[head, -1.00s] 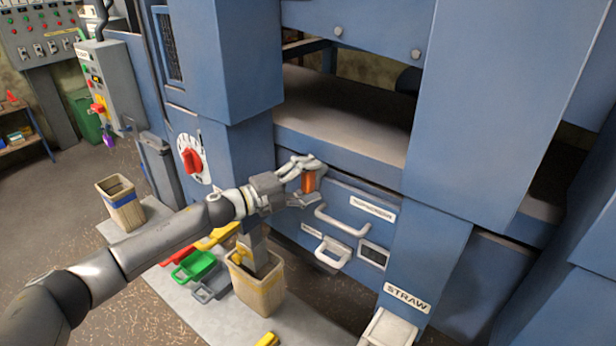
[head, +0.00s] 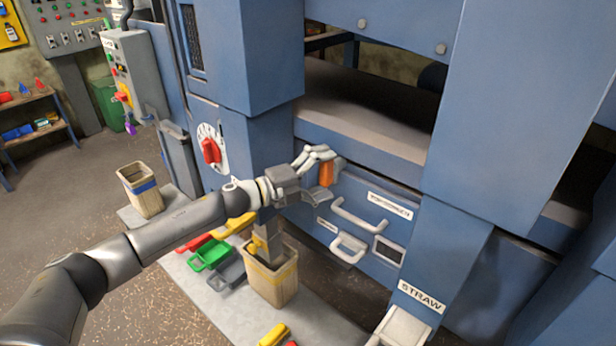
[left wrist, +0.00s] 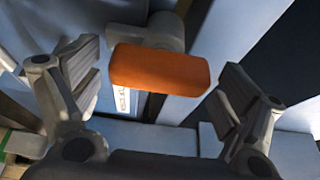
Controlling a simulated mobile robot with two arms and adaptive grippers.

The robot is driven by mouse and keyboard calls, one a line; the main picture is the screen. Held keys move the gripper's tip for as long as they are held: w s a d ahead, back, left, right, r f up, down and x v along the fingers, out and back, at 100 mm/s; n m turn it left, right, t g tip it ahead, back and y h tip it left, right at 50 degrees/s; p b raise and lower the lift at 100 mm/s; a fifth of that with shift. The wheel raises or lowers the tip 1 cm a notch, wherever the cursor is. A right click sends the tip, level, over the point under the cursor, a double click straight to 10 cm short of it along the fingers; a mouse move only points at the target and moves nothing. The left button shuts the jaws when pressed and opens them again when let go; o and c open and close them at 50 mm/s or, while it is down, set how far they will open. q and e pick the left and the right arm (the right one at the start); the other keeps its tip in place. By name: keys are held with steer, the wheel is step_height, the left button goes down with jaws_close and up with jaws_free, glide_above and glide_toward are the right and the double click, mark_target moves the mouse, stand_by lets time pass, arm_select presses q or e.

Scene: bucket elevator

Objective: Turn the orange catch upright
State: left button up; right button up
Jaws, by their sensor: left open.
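The orange catch (head: 327,173) is on the blue machine front, at the left end of a panel above a pale handle. In the head view its long side runs about up and down, so it looks upright. My left gripper (head: 325,176) is around it, one finger above and one below, jaws open. In the left wrist view the catch (left wrist: 160,69) lies across the gap between the two open fingers (left wrist: 157,92), with a small gap at each end. A grey round mount shows behind it. My right gripper is out of view.
Beside the catch are a curved handle (head: 358,217) and a smaller handle (head: 347,249). A red dial (head: 211,150) is left of it. A ledge (head: 360,137) juts out above.

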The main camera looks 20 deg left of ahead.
arm_select(q)
steer(key=v, duration=1.1)
steer(key=shift+a, duration=0.15)
